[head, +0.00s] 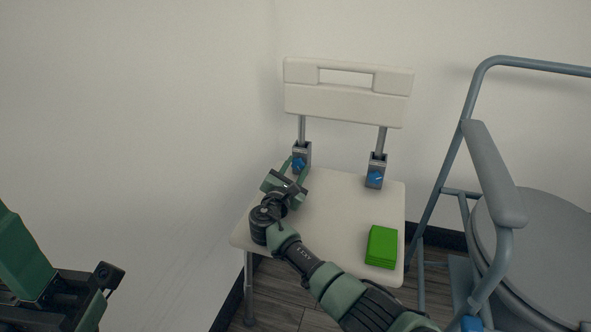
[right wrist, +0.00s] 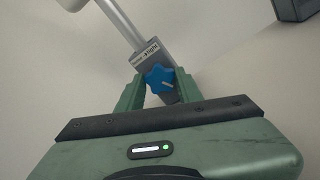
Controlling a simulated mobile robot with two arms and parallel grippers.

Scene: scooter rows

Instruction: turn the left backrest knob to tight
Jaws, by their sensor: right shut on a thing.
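A white shower chair has a backrest (head: 345,92) on two metal posts, each entering a grey bracket with a blue knob. The left backrest knob (head: 299,164) is between the fingertips of my right gripper (head: 293,168), which is shut on it. In the right wrist view the blue lobed knob (right wrist: 158,78) sits between the two green fingers. A pale mark shows on its face. The bracket label (right wrist: 146,50) above it reads "tight" at one side; the rest is too small to read. The right knob (head: 375,177) is untouched. My left gripper (head: 104,283) is at the lower left, away from the chair, its jaws unclear.
A green block or stack of cloths (head: 381,247) lies on the front right of the white seat (head: 335,215). A grey commode chair with an armrest (head: 493,172) stands close on the right. Walls are behind and left of the shower chair.

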